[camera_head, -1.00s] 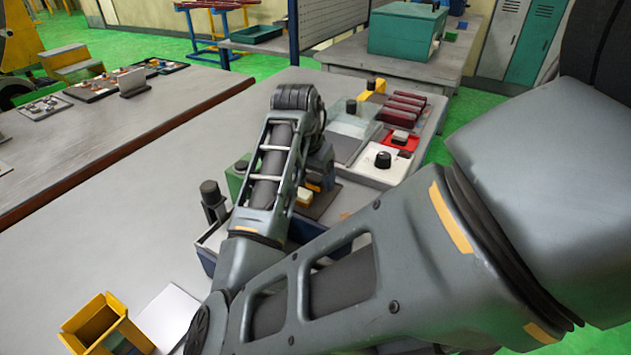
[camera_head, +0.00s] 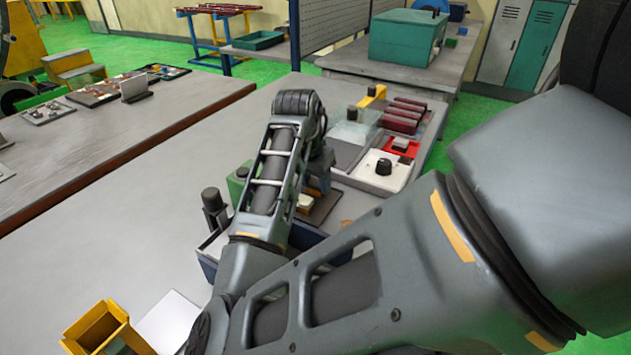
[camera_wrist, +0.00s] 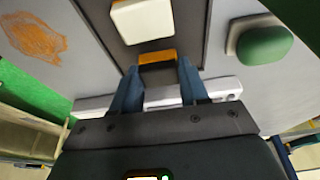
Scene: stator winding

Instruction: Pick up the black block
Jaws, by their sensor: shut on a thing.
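My gripper (camera_wrist: 157,80) points down over a dark plate (camera_wrist: 215,25) in the wrist view. A cream-white block (camera_wrist: 143,20) sits on the plate just beyond the fingers. In the head view my arm hides most of the gripper; the white block (camera_head: 305,203) shows beside it. A dark upright cylinder-topped piece (camera_head: 212,205) stands left of my arm, and a black knob (camera_head: 384,166) sits on a white panel at the right.
A green rounded piece (camera_wrist: 264,45) is close to the right finger. Dark red bars (camera_head: 402,117) and a red tray (camera_head: 400,148) lie at the bench's far right. A yellow open bin (camera_head: 105,328) stands front left.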

